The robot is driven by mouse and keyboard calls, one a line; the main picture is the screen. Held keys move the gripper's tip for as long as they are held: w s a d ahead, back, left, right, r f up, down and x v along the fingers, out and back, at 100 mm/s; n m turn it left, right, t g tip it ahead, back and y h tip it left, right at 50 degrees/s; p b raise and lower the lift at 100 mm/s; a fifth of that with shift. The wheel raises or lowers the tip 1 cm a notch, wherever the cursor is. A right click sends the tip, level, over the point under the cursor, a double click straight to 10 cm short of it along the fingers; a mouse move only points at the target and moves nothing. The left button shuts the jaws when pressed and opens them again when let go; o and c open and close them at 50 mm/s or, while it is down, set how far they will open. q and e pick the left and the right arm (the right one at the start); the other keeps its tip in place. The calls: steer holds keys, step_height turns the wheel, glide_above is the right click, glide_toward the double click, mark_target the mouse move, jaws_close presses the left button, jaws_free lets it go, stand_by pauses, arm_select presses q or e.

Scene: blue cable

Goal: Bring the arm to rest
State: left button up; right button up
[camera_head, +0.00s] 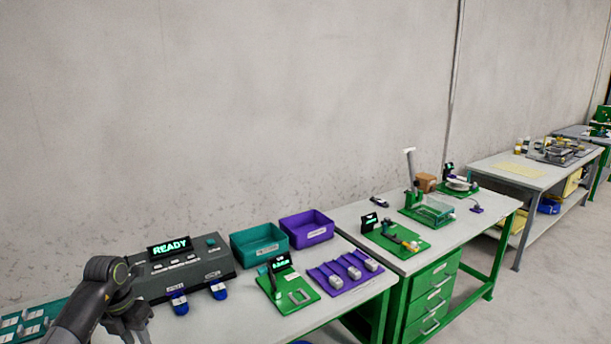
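My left arm (95,295) comes in from the lower left corner, over the near bench. My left gripper (130,326) points down at the picture's bottom edge, in front of the grey box (190,269). Its fingertips are partly cut off, so I cannot tell whether it is open or shut. I see nothing clearly held in it. Two blue connectors (180,302) sit at the box's front edge, right of the gripper and apart from it. My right gripper is not in view.
Behind the near bench top (240,325) is a wall. A teal bin (259,245), a purple bin (307,229), a green fixture (290,290) and a purple tray (330,284) stand to the right. A teal tray (30,318) lies left. More benches (380,212) follow at right.

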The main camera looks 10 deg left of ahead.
arm_select(q)
steer(key=s+d+f+n+t+h, duration=0.1)
steer(key=d+f+n+t+h, duration=0.45)
steer(key=f, duration=0.55)
steer(key=s+d+f+n+t+h, duration=0.25)
steer(key=d+f+n+t, duration=0.25)
steer(key=d+f+n, duration=0.35)
steer(key=s+a+f+n+g+y, duration=0.1)
steer(key=s+a+f+n+y, duration=0.3)
steer(key=s+f+n, duration=0.45)
steer(key=s+a+f+n+g+y, duration=0.1)
steer(key=s+f+n+y, duration=0.45)
steer(key=s+f, duration=0.5)
steer(key=s+d+f+n+g, duration=0.2)
steer(key=s+f+n, duration=0.1)
steer(key=s, duration=0.5)
steer(key=s+d+f+n+g, duration=0.1)
steer(key=s+f+n+g, duration=0.2)
steer(key=s, duration=0.5)
steer(key=s+d+f+n+g+b, duration=0.1)
steer(key=s+d+f+n+g, duration=0.1)
steer(key=s+f, duration=0.3)
steer(key=s, duration=0.4)
steer(key=shift+d+n+g, duration=0.3)
steer(key=shift+n+g, duration=0.05)
steer(key=shift+n, duration=0.05)
steer(key=shift+y, duration=0.25)
steer(key=shift+c, duration=0.3)
